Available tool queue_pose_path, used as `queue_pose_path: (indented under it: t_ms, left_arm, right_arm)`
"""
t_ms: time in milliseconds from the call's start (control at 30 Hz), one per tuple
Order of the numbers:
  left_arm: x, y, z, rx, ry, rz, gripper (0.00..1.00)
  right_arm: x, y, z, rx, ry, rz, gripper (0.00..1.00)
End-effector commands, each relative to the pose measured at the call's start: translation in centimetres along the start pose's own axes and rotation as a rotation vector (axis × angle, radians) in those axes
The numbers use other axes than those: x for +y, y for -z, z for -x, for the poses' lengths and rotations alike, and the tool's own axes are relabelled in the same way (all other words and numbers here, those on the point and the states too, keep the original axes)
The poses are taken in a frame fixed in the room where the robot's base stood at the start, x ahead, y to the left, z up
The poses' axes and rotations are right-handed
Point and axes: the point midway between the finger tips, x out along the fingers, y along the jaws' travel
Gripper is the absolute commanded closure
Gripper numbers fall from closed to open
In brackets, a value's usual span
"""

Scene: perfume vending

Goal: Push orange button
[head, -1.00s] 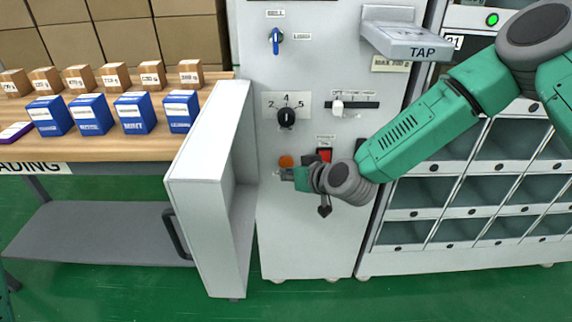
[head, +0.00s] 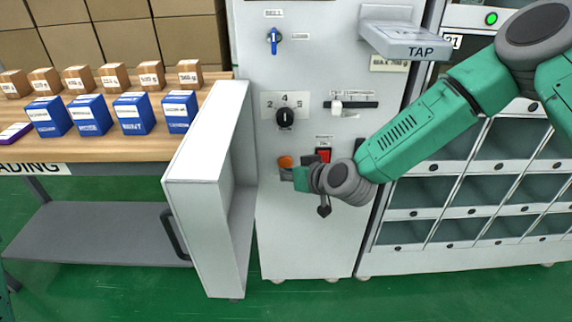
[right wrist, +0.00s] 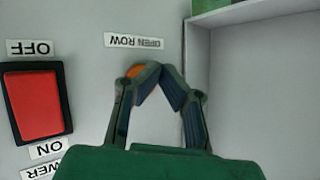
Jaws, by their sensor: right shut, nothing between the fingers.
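The orange button (head: 286,161) is on the front of the white machine, left of a red switch (head: 324,155). My right gripper (head: 286,174) is right at the button, just below it in the head view. In the right wrist view the orange button (right wrist: 136,71) shows only partly behind the left fingertip of the right gripper (right wrist: 160,70). The fingers are shut with their tips together and hold nothing. Whether a fingertip touches the button I cannot tell. My left gripper is not in view.
The red switch (right wrist: 34,102) is close by at left in the wrist view. An open white door (head: 205,185) juts out left of the machine. A knob (head: 286,118) sits above the button. A table with blue boxes (head: 90,115) is at left.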

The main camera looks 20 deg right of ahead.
Motion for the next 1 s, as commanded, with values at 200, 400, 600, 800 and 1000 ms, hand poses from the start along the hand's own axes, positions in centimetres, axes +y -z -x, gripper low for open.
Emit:
queue_pose_path:
  t_ms: [200, 400, 600, 800, 1000]
  left_arm:
    - [0.0, 0.01, 0.19, 0.0, 0.0, 0.0, 0.45]
    - [-0.01, 0.01, 0.25, 0.0, 0.0, 0.0, 0.45]
    - [-0.01, 0.01, 0.24, 0.0, 0.0, 0.0, 0.45]
    - [-0.01, 0.01, 0.22, 0.0, 0.0, 0.0, 0.45]
    - [-0.01, 0.0, 0.2, 0.0, 0.0, 0.0, 0.45]
  right_arm:
    - [0.01, 0.43, -0.32, 0.001, -0.001, 0.002, 1.0]
    - [0.07, 0.58, -0.52, 0.0, 0.0, 0.0, 1.0]
    - [0.08, 0.58, -0.52, 0.0, 0.0, 0.0, 1.0]
    - [0.14, 0.64, -0.62, 0.0, 0.0, 0.0, 1.0]
    - [0.26, 0.79, -0.8, 0.001, 0.0, 0.001, 1.0]
